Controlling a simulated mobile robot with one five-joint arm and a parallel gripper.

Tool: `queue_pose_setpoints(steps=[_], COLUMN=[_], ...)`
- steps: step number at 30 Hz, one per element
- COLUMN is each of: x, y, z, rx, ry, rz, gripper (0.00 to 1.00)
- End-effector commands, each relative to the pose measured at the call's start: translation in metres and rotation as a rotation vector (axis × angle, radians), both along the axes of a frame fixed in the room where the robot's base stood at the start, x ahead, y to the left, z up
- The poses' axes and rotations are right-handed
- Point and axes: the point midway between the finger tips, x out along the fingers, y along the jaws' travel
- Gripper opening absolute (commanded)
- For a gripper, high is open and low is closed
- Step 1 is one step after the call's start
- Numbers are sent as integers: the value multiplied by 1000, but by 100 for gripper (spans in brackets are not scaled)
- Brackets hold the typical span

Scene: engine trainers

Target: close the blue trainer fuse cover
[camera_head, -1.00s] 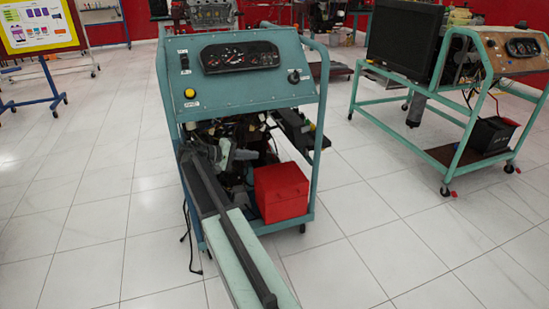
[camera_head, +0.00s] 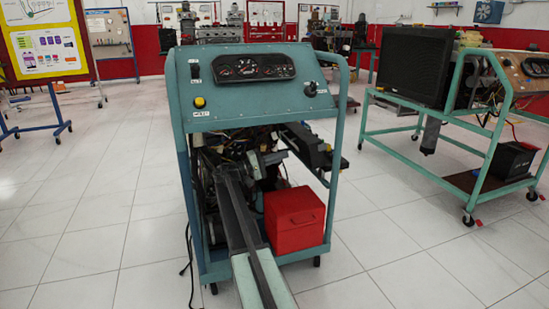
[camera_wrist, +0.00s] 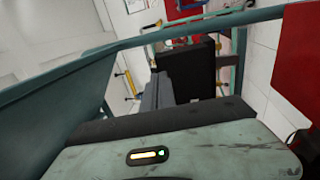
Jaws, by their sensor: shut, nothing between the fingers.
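The blue trainer (camera_head: 258,115) stands upright ahead of me, its gauge panel facing me. A long black box (camera_head: 310,150) juts out at its right side under the panel. It may be the fuse box with its cover, but lid and hinge are too small to make out. My arm reaches from the bottom of the head view into the trainer's open front, left of that box. My gripper (camera_wrist: 157,92) shows in the wrist view as narrow grey fingers, shut and empty. The trainer's blue panel is close on the left there. I see no contact with a cover.
A red box (camera_head: 295,220) sits low in the trainer frame, right of my arm. Blue frame tubes (camera_head: 338,120) bound the right side. The tiled floor (camera_head: 80,230) is clear on the left.

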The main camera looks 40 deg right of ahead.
Motion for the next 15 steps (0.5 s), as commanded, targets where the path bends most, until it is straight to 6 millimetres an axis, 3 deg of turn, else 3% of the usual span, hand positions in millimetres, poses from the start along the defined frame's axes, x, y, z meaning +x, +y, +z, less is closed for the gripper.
queue_pose_setpoints(steps=[9, 15], x=[-23, -29], y=[-57, -72], z=[15, 17], rx=[1, 1], ry=[1, 0], rz=[1, 3], gripper=[0, 0])
